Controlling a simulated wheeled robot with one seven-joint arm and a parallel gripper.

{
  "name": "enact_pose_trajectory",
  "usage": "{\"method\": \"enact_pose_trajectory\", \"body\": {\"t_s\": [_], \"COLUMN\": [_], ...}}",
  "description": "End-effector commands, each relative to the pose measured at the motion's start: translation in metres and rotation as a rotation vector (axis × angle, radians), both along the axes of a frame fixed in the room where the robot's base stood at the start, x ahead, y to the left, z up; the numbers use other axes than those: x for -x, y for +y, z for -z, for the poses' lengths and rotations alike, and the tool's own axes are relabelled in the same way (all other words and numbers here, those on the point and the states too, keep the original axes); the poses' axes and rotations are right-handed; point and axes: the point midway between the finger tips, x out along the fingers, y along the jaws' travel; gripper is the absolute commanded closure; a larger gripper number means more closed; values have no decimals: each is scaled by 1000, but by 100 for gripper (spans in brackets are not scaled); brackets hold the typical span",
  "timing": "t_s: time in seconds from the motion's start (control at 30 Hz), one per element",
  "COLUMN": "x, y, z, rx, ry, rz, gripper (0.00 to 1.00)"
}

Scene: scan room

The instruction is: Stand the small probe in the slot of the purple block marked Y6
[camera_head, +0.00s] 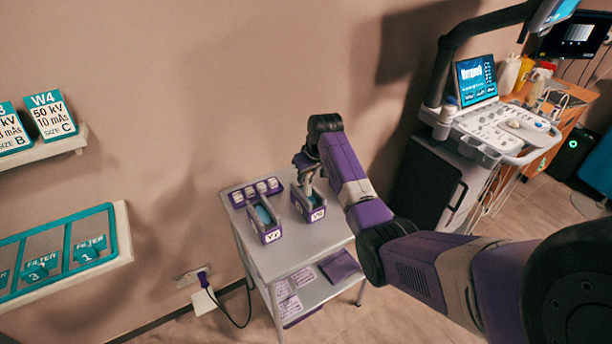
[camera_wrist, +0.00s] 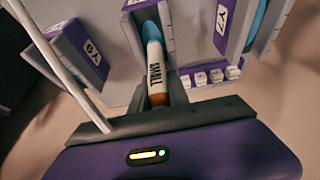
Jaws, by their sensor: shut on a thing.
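The small probe (camera_wrist: 155,68), white with dark lettering, an orange band and a blue tip, is held in my gripper (camera_wrist: 157,96). I cannot tell how deep the tip is in the slot. In the head view the gripper hides most of the probe.
A similar purple block marked Y7 (camera_head: 271,236), with blue in its slot, stands left of Y6 on the grey trolley (camera_head: 295,262). A purple rack (camera_head: 256,191) with several small white pieces is behind. An ultrasound machine (camera_head: 495,128) stands to the right.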

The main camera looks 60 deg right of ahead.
Motion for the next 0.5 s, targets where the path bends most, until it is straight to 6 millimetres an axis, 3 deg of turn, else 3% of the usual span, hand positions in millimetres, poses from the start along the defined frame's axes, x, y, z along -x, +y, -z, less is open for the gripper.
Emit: {"method": "enact_pose_trajectory", "body": {"t_s": [0.07, 0.1, 0.2, 0.5], "x": [0, 0, 0, 0], "y": [0, 0, 0, 0], "z": [0, 0, 0, 1], "rx": [1, 1, 1, -1], "ry": [-1, -1, -1, 1], "rz": [0, 0, 0, 0], "gripper": [100, 71, 53, 53]}}
